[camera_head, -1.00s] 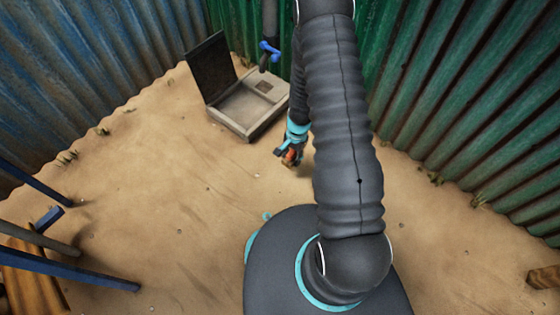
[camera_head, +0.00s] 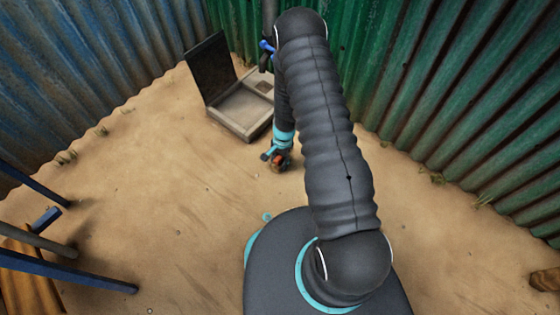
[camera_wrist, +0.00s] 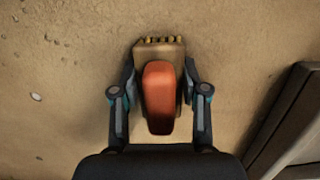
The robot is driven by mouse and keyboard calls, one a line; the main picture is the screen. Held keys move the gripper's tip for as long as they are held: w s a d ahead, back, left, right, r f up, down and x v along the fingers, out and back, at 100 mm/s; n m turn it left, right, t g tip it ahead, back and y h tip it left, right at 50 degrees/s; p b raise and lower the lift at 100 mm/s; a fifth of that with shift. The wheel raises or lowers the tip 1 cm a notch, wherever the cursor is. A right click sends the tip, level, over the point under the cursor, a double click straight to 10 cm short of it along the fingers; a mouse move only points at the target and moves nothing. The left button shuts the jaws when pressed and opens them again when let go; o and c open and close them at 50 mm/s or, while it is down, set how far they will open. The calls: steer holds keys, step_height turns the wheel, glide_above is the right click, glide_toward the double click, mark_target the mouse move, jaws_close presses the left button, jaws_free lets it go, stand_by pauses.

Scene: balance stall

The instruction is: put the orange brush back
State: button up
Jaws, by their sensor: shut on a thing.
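My gripper (camera_head: 278,158) is shut on the orange brush (camera_wrist: 159,95), which has an orange body and a brown part with a row of yellowish tips at its far end. In the wrist view the two fingers of my gripper (camera_wrist: 159,92) press on its sides. The brush is over sand, and I cannot tell its exact height. In the head view the brush (camera_head: 279,160) is small and partly hidden by the fingers. An open case (camera_head: 233,127) with its dark lid raised lies on the sand just left of my gripper. My arm hides part of its right side.
In the wrist view a dark edged box (camera_wrist: 285,125), probably the case, is at the lower right. Green corrugated wall (camera_head: 450,90) and blue corrugated wall (camera_head: 80,75) stand behind. Blue metal legs (camera_head: 70,268) are at lower left. Open sand (camera_head: 150,200) lies between.

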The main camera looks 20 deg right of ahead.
steer(key=shift+f, duration=0.1)
steer(key=o, duration=1.2)
